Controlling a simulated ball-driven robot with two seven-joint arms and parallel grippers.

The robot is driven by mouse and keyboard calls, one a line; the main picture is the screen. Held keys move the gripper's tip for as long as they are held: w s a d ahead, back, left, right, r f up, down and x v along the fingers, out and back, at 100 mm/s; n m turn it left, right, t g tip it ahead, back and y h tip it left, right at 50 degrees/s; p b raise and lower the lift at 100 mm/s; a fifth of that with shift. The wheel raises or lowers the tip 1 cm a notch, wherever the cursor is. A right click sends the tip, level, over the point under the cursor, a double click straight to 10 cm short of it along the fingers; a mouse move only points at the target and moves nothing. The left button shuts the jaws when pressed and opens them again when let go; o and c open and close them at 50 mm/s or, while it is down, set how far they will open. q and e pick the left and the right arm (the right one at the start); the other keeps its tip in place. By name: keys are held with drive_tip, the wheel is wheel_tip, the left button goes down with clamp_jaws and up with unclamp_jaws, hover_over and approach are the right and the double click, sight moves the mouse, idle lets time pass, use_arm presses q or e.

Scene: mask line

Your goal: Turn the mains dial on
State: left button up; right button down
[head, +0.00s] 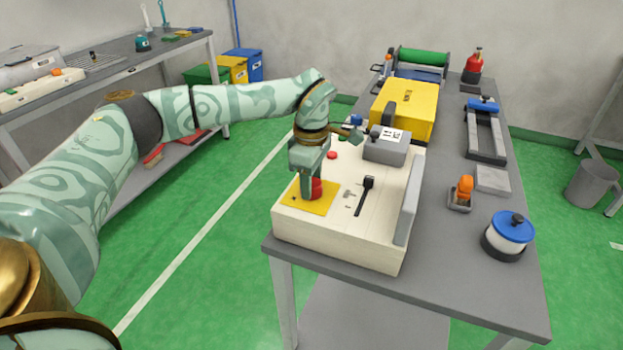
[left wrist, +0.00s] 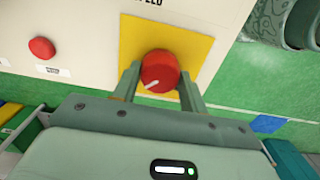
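The mains dial is a round red knob (head: 317,187) on a yellow plate (head: 299,199), at the near left corner of the cream machine's top. In the left wrist view the dial (left wrist: 159,72) shows a white pointer mark at its lower left. My left gripper (head: 309,184) reaches down over the plate from above. In the left wrist view its fingers (left wrist: 160,84) stand one on each side of the knob and appear to touch it. The fingers partly hide the plate. My right gripper is not in view.
The cream control box (head: 335,236) stands on a grey table, with a black lever (head: 365,194) right of the dial. A red button (left wrist: 41,48) sits nearby. A grey box (head: 387,149), a yellow machine (head: 404,112) and a blue-lidded pot (head: 510,230) stand around.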

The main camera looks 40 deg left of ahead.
use_arm(q)
drive_tip(key=shift+r+n+p, duration=0.25)
drive_tip(key=shift+n+p, duration=0.25)
drive_tip(key=shift+p, duration=0.4)
drive_tip(key=n+p, duration=0.8)
drive_tip(key=p, duration=0.2)
drive_tip(key=shift+n, duration=0.3)
drive_tip(key=n+p, duration=0.3)
drive_tip(key=n, duration=0.1)
drive_tip(key=shift+f+n+p, duration=0.2)
drive_tip(key=shift+n+p, duration=1.1)
drive_tip(key=shift+n, duration=0.8)
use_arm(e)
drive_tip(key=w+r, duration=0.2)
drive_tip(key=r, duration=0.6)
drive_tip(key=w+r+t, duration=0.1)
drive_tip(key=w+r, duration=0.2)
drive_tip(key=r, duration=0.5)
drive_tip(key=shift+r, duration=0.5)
use_arm(q)
drive_tip(key=o, duration=1)
